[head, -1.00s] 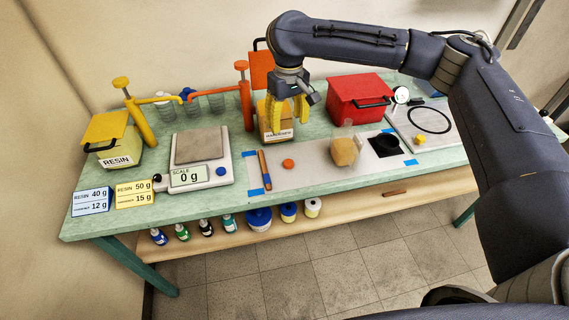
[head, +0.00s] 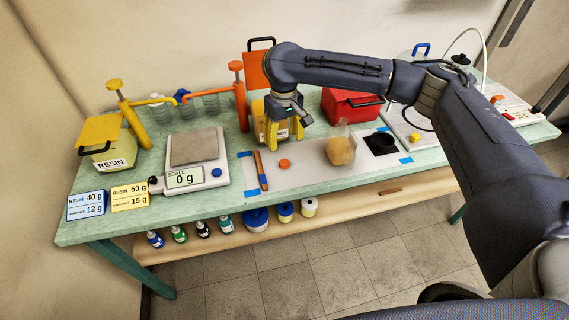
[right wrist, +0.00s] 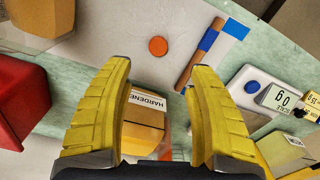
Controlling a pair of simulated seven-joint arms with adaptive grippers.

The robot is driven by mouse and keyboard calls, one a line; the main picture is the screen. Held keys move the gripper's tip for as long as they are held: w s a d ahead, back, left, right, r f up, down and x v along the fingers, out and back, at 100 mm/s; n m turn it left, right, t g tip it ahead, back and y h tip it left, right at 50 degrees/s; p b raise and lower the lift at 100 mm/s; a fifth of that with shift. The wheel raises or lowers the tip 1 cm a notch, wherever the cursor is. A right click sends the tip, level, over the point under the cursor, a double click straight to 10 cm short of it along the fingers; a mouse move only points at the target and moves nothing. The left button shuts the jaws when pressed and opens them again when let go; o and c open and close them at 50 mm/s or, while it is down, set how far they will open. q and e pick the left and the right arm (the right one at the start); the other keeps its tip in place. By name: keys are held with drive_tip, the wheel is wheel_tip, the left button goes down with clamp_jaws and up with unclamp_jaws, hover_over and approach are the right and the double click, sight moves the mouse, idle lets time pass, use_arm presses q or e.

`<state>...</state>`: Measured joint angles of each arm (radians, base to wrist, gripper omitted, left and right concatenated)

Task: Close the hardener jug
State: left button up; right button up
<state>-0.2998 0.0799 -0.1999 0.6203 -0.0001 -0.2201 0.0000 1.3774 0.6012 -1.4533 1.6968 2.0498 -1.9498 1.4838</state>
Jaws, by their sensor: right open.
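The hardener jug (head: 256,107) is an orange-yellow box with a white label, standing at the back middle of the table. Its orange lid (head: 258,70) with a black handle stands raised behind it. My right gripper (head: 271,146) has yellow fingers pointing down and sits over the front of the jug, partly hiding it. In the right wrist view the gripper (right wrist: 165,62) is open, and the jug (right wrist: 143,138) with its label shows between the fingers. I cannot tell whether the fingers touch it. My left gripper is out of view.
The orange pump (head: 240,100) stands just left of the jug, and the scale (head: 195,150) reads 0 g. A red box (head: 350,107) stands to the right. An orange disc (head: 284,163) and a brown-handled tool (head: 261,170) lie on the grey mat in front.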

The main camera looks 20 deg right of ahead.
hover_over(285, 162)
drive_tip(key=shift+s+a+f, duration=0.1)
drive_tip(key=shift+a+f, duration=0.05)
drive_tip(key=shift+f, duration=1.3)
drive_tip(key=shift+s+a+f, duration=0.1)
drive_tip(key=shift+f, duration=1.35)
drive_tip(key=shift+w+d+f, duration=0.1)
drive_tip(key=shift+f, duration=1.2)
drive_tip(key=shift+d+f, duration=0.1)
drive_tip(key=shift+f, duration=1.2)
drive_tip(key=c, duration=1)
drive_tip(key=shift+c, duration=0.3)
drive_tip(key=shift+r, duration=0.15)
wheel_tip(285, 162, up, 20)
